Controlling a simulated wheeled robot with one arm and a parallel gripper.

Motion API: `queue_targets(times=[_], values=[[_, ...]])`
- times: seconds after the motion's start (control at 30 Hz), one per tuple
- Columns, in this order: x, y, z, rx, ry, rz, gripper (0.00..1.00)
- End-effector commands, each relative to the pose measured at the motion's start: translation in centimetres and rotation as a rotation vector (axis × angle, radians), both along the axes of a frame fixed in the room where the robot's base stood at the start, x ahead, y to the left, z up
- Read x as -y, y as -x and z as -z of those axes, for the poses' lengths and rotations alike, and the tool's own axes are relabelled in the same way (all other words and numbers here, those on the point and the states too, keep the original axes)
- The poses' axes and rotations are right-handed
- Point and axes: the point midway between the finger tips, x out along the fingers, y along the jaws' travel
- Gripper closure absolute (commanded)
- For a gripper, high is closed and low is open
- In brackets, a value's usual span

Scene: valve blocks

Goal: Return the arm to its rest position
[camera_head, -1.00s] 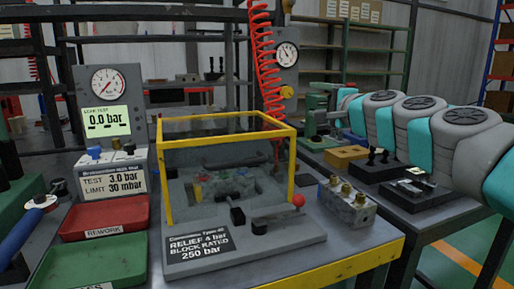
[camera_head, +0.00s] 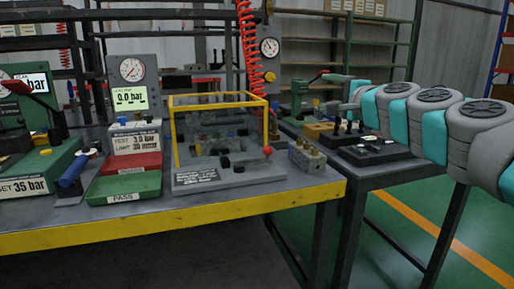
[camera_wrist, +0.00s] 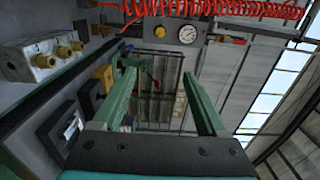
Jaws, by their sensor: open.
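My gripper (camera_wrist: 159,82) shows in the wrist view with its two green fingers spread wide. It is open, and nothing sits between the fingers. My grey and teal arm reaches in from the right edge of the head view, over the smaller right-hand table (camera_head: 375,180). In the head view the fingers are hard to make out at the arm's far end. A grey valve block (camera_head: 307,157) with brass fittings stands on the bench near its right end. It also shows at the upper left of the wrist view (camera_wrist: 42,58), apart from the fingers.
A yellow-framed test box (camera_head: 219,100) stands on the yellow-edged bench (camera_head: 150,228). Left of it are a red tray (camera_head: 137,161) and a green PASS tray (camera_head: 124,187). Dark fixtures (camera_head: 375,152) lie below my arm. A red coiled hose (camera_head: 248,45) hangs behind. Green floor is open at right.

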Motion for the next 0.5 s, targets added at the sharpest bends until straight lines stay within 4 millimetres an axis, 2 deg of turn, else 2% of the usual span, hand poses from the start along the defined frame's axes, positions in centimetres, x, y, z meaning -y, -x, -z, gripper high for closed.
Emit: queue_targets(times=[0.27,0.5], values=[[-3.7,1.9,1.7,-0.026,0.112,-0.084,0.25],[-8.2,4.8,5.2,-0.075,0.267,-0.202,0.25]])
